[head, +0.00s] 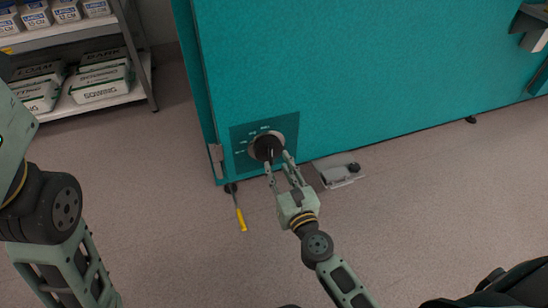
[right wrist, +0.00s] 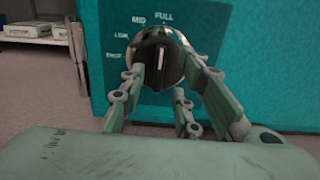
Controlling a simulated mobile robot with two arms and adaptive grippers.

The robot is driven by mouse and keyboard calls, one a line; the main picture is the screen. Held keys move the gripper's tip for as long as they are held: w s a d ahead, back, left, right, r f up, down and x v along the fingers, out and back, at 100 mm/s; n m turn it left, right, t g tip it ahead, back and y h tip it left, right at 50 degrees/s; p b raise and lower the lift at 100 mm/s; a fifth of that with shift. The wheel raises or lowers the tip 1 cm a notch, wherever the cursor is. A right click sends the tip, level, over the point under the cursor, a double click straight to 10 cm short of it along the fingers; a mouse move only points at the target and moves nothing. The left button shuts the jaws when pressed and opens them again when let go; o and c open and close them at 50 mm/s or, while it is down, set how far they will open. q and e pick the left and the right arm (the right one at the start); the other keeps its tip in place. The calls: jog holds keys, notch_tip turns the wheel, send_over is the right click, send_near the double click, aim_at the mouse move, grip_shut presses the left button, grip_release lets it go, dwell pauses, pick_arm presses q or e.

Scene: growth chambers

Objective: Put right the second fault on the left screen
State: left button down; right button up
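A black round knob (head: 267,147) sits in a pale ring on a dark teal panel (head: 245,133), low on a teal chamber. In the right wrist view the knob (right wrist: 160,62) has a white mark pointing up, roughly toward FULL. LOW and MID are printed to its left, with a lower label hard to read. My right gripper (head: 278,162) is in front of the knob, fingers apart on either side of its face; whether they touch it is unclear. Its fingers also show in the right wrist view (right wrist: 164,75). My left gripper and the left screen are out of view.
A screwdriver with a yellow handle (head: 240,217) is on the floor below the panel. A grey metal piece (head: 339,171) lies by the chamber's lower edge. A shelf rack (head: 143,80) with packs and boxes stands at upper left.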

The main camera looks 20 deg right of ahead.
aim_at(272, 156)
jog(key=shift+w, duration=2)
grip_shut()
